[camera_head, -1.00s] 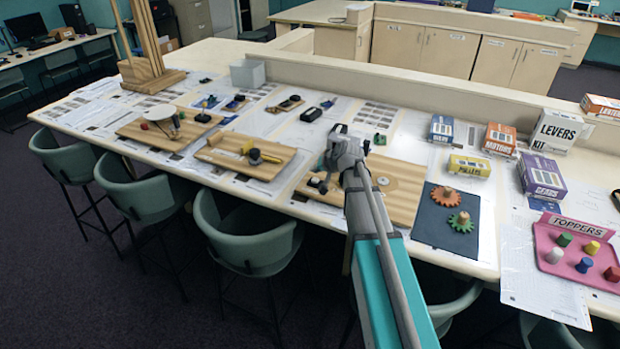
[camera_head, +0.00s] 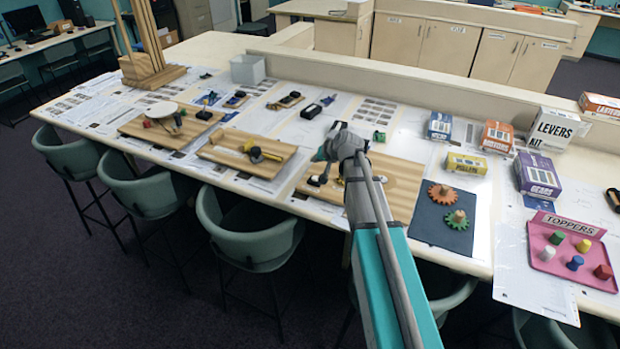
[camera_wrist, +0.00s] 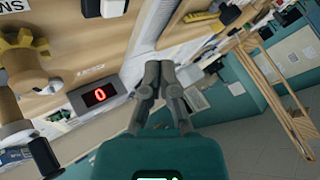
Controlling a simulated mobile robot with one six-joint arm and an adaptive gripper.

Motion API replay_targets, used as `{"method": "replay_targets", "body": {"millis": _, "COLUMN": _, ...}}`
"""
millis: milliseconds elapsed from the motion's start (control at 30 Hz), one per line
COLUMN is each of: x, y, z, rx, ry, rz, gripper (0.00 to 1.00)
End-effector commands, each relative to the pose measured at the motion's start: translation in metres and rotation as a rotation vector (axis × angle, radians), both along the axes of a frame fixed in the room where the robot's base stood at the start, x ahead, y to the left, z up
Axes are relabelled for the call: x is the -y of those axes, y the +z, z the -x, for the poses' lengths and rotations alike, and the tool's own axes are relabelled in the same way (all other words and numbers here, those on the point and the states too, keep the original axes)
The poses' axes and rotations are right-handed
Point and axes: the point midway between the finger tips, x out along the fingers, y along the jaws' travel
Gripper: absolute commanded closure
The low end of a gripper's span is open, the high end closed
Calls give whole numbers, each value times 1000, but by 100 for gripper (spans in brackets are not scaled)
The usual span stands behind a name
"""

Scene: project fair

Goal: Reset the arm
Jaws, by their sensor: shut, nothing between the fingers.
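My gripper (camera_wrist: 157,78) shows in the wrist view with its two dark fingers close together, shut and empty. In the head view my arm reaches from the bottom over the long table (camera_head: 480,262). Its wrist end is above the wooden board (camera_head: 398,190) in the middle; the fingertips are hard to make out there. In the wrist view a small box with a red "0" display (camera_wrist: 98,95) lies to the left of the fingers, apart from them.
A dark mat (camera_head: 432,222) with an orange gear (camera_head: 443,194) and a green gear (camera_head: 458,220) lies right of my arm. A pink TOPPERS tray (camera_head: 540,262) and kit boxes (camera_head: 553,130) stand farther right. Green chairs (camera_head: 250,232) line the front edge.

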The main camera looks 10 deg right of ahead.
Motion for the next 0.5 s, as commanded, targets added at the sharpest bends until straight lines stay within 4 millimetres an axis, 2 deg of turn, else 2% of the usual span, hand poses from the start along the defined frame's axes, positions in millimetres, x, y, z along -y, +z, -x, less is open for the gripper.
{"method": "replay_targets", "body": {"millis": 367, "x": 0, "y": 0, "z": 0, "rx": 0, "ry": 0, "rz": 0, "gripper": 100}}
{"method": "replay_targets", "body": {"millis": 500, "x": -4, "y": -3, "z": 10, "rx": -19, "ry": 14, "rz": 14, "gripper": 100}}
